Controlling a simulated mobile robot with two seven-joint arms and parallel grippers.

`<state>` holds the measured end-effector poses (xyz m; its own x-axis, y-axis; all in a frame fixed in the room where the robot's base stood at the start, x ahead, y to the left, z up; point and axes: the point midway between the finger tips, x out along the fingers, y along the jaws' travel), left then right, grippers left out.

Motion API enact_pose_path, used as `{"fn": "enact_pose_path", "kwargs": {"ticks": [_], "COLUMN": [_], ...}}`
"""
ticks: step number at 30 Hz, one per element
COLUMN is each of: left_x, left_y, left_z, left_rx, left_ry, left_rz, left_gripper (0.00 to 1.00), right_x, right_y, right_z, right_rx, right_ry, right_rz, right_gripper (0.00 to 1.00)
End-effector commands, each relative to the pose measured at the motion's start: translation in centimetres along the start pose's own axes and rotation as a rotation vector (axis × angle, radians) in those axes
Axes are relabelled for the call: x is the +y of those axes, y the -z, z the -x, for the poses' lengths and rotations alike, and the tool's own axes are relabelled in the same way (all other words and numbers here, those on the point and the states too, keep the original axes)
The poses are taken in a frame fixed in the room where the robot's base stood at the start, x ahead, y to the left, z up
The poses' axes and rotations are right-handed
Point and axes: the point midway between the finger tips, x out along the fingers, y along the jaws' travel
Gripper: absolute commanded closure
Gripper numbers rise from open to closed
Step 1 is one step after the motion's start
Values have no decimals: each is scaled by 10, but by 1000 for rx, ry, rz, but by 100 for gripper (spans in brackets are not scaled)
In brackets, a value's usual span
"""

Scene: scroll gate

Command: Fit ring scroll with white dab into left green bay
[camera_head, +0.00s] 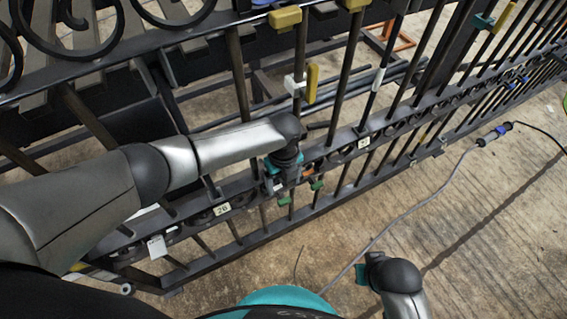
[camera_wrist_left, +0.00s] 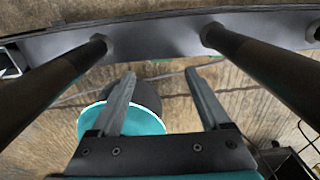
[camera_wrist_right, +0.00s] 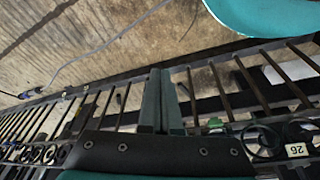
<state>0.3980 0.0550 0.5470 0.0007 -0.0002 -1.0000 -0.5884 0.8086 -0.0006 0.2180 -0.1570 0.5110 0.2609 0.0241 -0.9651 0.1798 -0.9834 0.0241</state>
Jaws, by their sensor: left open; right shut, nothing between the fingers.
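I cannot pick out the ring scroll with the white dab for certain. Two small green pieces (camera_head: 316,186) (camera_head: 285,201) sit on the gate's lower rails by my left gripper; one green piece also shows in the right wrist view (camera_wrist_right: 215,123). My left gripper (camera_head: 283,176) is at the gate's rail band, hiding part of it. In the left wrist view its fingers (camera_wrist_left: 160,74) are apart between two dark bars, with nothing held. My right gripper (camera_head: 364,272) is low in front of the gate; in the right wrist view its fingers (camera_wrist_right: 160,73) are together and empty.
The dark gate (camera_head: 340,160) runs diagonally, with close upright bars and a row of scrolls. Number plates (camera_head: 222,209) (camera_head: 363,144) and a white tag (camera_head: 157,247) are on it. A grey cable (camera_head: 405,212) lies on the bare concrete floor, which is otherwise mostly open at right.

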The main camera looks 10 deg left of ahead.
Motion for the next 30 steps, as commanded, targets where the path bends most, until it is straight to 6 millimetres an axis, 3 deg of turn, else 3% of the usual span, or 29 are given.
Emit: {"fn": "enact_pose_path", "kwargs": {"ticks": [15, 30], "left_x": [0, 0], "left_y": [0, 0], "left_z": [30, 54], "left_rx": [0, 0], "left_ry": [0, 0], "left_rz": [-1, -1], "left_gripper": [20, 20], "right_x": [6, 22], "right_y": [-41, -82], "right_z": [-42, -69], "right_rx": [-52, -64], "right_ry": [-8, -29], "right_rz": [8, 18], "right_gripper": [100, 100]}}
